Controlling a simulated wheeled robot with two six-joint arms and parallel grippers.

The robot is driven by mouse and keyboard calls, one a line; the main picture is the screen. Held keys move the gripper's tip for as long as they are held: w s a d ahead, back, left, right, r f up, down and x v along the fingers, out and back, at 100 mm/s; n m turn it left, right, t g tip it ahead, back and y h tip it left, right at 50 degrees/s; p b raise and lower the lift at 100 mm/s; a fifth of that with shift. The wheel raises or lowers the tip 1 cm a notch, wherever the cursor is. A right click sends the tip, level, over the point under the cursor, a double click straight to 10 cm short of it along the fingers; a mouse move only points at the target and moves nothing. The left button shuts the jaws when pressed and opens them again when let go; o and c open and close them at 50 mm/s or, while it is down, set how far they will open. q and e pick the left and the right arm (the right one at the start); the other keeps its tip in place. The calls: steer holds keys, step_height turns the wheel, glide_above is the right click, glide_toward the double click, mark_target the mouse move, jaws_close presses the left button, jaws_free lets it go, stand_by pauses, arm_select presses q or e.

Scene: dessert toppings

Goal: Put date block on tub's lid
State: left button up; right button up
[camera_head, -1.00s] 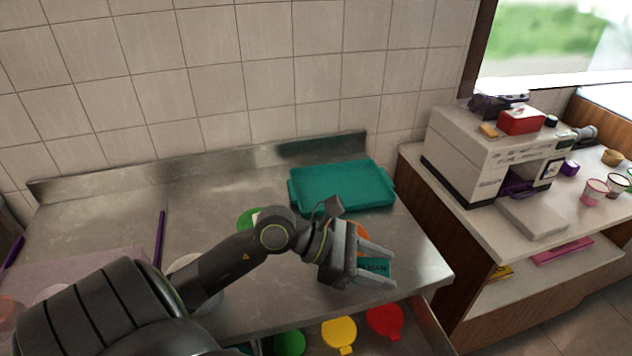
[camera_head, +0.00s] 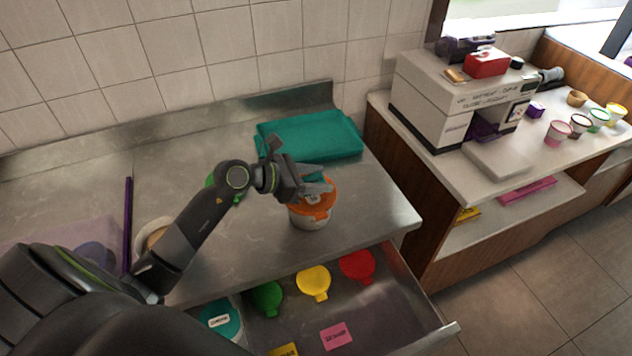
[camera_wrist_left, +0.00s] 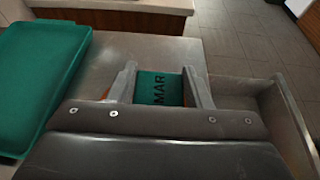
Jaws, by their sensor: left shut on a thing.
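A white tub (camera_head: 308,221) with an orange lid (camera_head: 322,207) stands on the steel counter near its front right. My left gripper (camera_head: 322,188) is over the lid in the head view and partly covers it. In the left wrist view its two fingers are shut on a teal date block (camera_wrist_left: 158,88) with dark letters reading "MAR". I cannot tell whether the block touches the lid. Bits of orange show beside the fingers there. My right gripper is not in view.
A teal tray (camera_head: 300,140) lies behind the tub. The open drawer (camera_head: 378,310) below holds red, yellow and green lids and small labelled blocks. A purple stick (camera_head: 128,225) lies at left. A side counter with a machine (camera_head: 440,95) stands at right.

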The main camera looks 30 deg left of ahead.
arm_select(q)
steer(key=shift+f, duration=0.95)
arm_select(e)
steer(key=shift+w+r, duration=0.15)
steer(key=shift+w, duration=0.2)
arm_select(q)
steer(key=shift+f, duration=0.2)
steer(key=o, duration=1)
steer(key=shift+r, duration=0.1)
